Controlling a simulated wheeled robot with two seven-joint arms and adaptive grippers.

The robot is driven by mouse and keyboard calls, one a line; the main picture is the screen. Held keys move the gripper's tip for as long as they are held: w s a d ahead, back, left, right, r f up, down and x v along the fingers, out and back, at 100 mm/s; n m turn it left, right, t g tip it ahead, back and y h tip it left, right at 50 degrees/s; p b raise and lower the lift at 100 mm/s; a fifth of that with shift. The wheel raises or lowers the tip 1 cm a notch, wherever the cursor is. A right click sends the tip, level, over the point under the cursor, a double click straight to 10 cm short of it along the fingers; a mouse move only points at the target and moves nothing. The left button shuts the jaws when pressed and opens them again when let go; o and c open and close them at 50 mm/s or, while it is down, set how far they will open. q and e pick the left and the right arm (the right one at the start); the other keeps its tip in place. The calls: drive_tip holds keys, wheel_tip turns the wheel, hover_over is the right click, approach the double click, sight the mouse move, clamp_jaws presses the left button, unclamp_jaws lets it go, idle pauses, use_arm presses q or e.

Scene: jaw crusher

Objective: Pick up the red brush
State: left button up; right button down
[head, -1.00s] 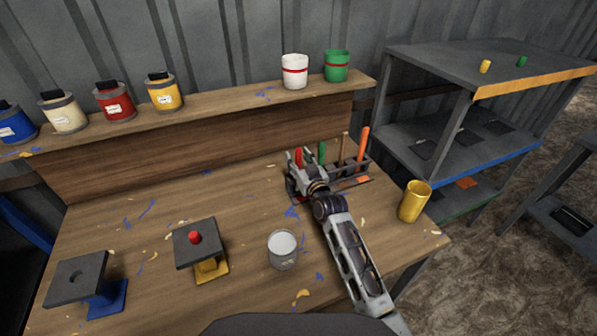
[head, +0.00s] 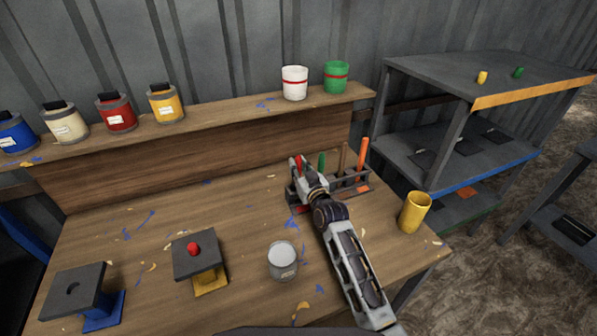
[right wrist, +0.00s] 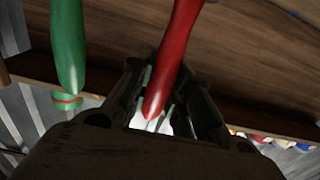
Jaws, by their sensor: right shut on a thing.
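The red brush (head: 298,163) stands at the left end of a dark rack (head: 347,188) on the workbench; its lower part is hidden behind my right gripper. My right gripper (head: 301,172) is at the rack's left end, shut on the red brush. In the right wrist view the red brush handle (right wrist: 174,60) runs down between the fingers (right wrist: 165,105). A green-handled brush (head: 322,163) stands just right of it and also shows in the right wrist view (right wrist: 68,50). My left gripper is not in view.
An orange-handled tool (head: 362,158) and a brown one (head: 343,158) stand in the rack. A yellow cup (head: 414,212) is right of it, a grey can (head: 283,262) in front. White (head: 294,84) and green (head: 336,78) pots sit on the ledge behind.

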sight(298, 155)
wheel_tip(298, 155, up, 9)
drive_tip(key=shift+f, duration=0.1)
idle(0.3)
idle(1.4)
